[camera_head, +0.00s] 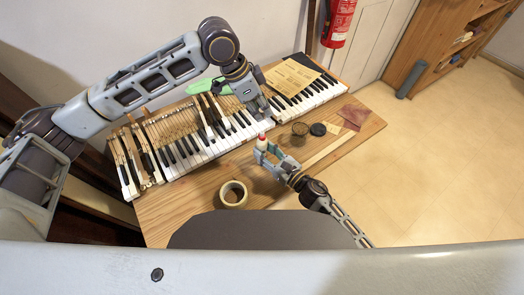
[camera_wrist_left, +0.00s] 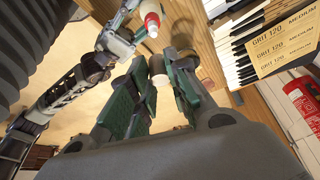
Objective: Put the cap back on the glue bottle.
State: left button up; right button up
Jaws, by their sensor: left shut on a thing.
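The glue bottle (camera_head: 262,146) is pale with a red top and stands upright in my right gripper (camera_head: 267,152), low over the front of the wooden bench. In the left wrist view the bottle (camera_wrist_left: 152,22) shows its red part and pale body at the top, with the right fingers (camera_wrist_left: 130,40) beside it. My left gripper (camera_head: 266,113) is above and slightly behind the bottle, apart from it, pointing down. In the left wrist view its fingertips (camera_wrist_left: 158,68) are closed on a small pale piece (camera_wrist_left: 158,79), seemingly the cap, mostly covered by the fingers.
A piano keyboard (camera_head: 225,138) runs along the bench behind the grippers, with sandpaper sheets (camera_head: 290,77) on it. A tape roll (camera_head: 233,194) lies at front left. A dark round lid (camera_head: 318,129) and a round ring-like item (camera_head: 300,128) lie right. A fire extinguisher (camera_head: 338,22) hangs behind.

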aim_at(262, 129)
pick_arm(q)
jog(key=shift+f, duration=2.5)
jog(key=shift+f, duration=0.2)
jog(key=shift+f, duration=0.7)
jog(key=shift+f, duration=0.55)
